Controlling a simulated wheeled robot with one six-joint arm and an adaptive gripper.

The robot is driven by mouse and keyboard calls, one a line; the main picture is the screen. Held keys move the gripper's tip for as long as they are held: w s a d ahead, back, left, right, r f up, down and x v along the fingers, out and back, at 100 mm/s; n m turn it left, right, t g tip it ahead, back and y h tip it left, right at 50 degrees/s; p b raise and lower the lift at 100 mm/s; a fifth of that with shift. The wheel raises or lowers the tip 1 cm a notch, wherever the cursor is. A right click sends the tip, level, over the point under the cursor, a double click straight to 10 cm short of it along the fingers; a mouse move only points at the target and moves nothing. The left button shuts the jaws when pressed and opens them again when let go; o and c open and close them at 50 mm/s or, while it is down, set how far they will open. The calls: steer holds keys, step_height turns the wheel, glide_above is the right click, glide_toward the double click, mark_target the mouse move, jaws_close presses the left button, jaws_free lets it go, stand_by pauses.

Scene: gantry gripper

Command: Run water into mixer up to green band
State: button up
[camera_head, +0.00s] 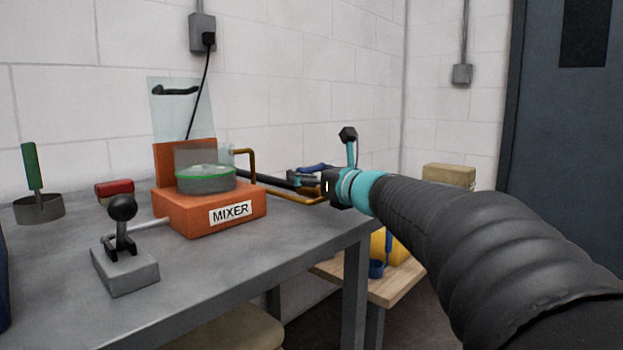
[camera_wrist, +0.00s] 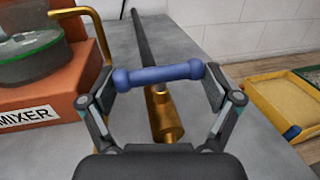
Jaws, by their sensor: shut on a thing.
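The orange mixer (camera_head: 190,212) stands on the grey bench, labelled MIXER. Its clear bowl (camera_head: 206,180) has a green band near the top and greyish contents; the level against the band is too small to tell. A copper spout (camera_head: 243,152) curves over toward the bowl. The brass valve body (camera_wrist: 162,115) lies on the pipe right of the mixer, with a blue handle (camera_wrist: 160,75) across it. My gripper (camera_wrist: 158,80) is shut on the blue handle, one finger at each end. In the head view my gripper (camera_head: 318,184) partly hides the handle.
A clear lid or guard (camera_head: 178,110) stands raised behind the bowl. A black-knobbed lever (camera_head: 122,215) on a grey base stands in front of the mixer. A yellow tray (camera_wrist: 275,108) sits lower, right of the bench. A green-handled pan (camera_head: 38,205) is at the left.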

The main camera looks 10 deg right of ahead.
stand_by(0.3)
steer(key=o, duration=0.9)
steer(key=v, duration=1.2)
steer(key=shift+a, duration=0.1)
